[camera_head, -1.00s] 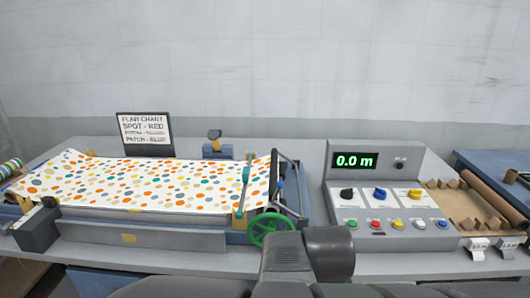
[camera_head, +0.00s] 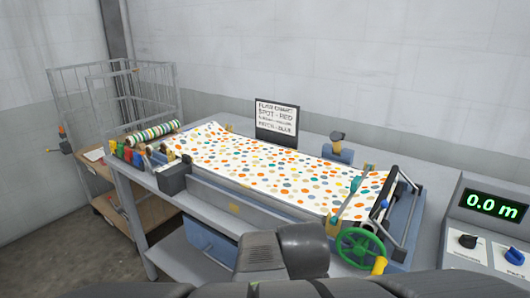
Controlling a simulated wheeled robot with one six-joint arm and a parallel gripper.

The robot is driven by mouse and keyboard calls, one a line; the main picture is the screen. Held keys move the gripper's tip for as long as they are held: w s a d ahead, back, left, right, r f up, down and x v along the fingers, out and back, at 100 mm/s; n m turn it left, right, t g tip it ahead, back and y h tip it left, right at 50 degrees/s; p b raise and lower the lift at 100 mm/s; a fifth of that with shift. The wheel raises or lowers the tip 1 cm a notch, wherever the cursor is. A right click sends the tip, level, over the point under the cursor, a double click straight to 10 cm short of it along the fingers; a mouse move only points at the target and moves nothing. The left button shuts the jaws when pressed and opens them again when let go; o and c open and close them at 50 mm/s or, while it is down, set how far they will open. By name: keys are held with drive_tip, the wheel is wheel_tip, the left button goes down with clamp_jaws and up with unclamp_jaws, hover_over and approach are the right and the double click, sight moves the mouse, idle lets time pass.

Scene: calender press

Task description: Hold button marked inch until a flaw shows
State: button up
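The control panel (camera_head: 480,228) is cut off at the right edge. Its green display (camera_head: 492,205) reads 0.0 m. A black knob (camera_head: 468,241) and a blue knob (camera_head: 514,257) show below it; no row of push buttons is in view, so the inch button is not seen. White cloth with coloured dots (camera_head: 270,170) lies along the press bed, and I can make out no clear flaw on it. A dark flaw chart (camera_head: 276,120) stands behind it, with lines for spot red and patch blue. My gripper is not in view; only dark arm parts show at the bottom.
A green handwheel (camera_head: 360,247) with a yellow grip is at the press's near right end. A wire cage trolley (camera_head: 85,95) stands at the far left. Coloured bottles and a patterned roll (camera_head: 152,132) sit at the table's left end. Floor is open at lower left.

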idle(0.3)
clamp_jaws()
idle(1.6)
